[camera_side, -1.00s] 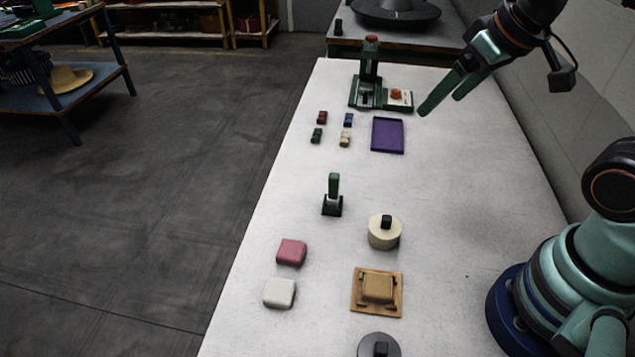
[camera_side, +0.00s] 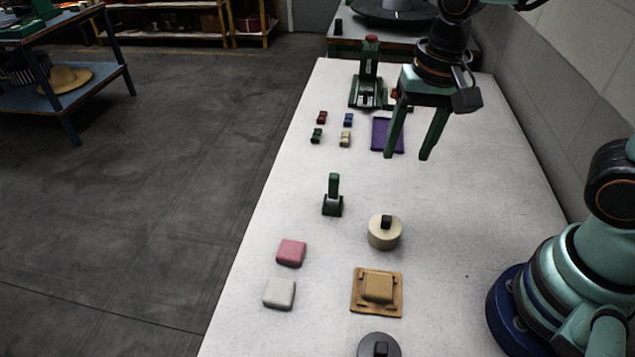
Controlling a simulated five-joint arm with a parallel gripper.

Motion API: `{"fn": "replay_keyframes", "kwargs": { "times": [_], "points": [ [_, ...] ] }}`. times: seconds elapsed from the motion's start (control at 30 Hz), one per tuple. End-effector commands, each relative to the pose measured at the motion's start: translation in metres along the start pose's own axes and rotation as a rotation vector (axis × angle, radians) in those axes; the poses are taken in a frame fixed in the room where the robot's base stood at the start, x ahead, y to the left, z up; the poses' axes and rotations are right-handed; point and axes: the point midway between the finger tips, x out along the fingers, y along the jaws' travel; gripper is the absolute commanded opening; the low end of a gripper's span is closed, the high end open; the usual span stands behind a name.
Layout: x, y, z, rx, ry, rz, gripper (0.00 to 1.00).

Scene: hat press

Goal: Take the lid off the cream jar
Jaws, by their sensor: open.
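The cream jar (camera_side: 384,238) stands upright on the white table, right of the middle. Its lid with a square black knob (camera_side: 386,221) sits on top of it. My gripper (camera_side: 407,157) is open and empty, with its two green fingers pointing down. It hangs above the table, behind the jar in the picture and apart from it. The fingers partly cover the purple tray.
A small green stand (camera_side: 333,197) is left of the jar. A tan block on a wooden plate (camera_side: 377,288) and a grey lidded round thing (camera_side: 379,346) lie in front. Pink (camera_side: 291,252) and white (camera_side: 279,293) blocks lie left. A green press (camera_side: 369,75) stands behind.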

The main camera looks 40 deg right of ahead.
Motion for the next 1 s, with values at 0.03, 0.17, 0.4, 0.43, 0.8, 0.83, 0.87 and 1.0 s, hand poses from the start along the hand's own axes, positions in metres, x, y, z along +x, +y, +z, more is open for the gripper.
{"fn": "replay_keyframes", "kwargs": {
  "times": [0.03,0.17,0.4,0.43,0.8,0.83,0.87,1.0],
  "points": [
    [0.008,-0.004,0.006,0.046,-0.028,0.029,0.57],
    [0.018,-0.011,0.016,0.150,-0.061,0.076,0.57],
    [0.041,-0.010,0.021,0.196,-0.073,0.100,0.57],
    [0.046,-0.009,0.022,0.195,-0.074,0.101,0.57],
    [0.090,-0.006,0.024,0.194,-0.070,0.095,0.57],
    [0.091,-0.006,0.024,0.194,-0.070,0.095,0.57],
    [0.092,-0.006,0.024,0.194,-0.070,0.095,0.57],
    [0.104,-0.004,0.024,0.194,-0.072,0.098,0.57]
  ]
}}
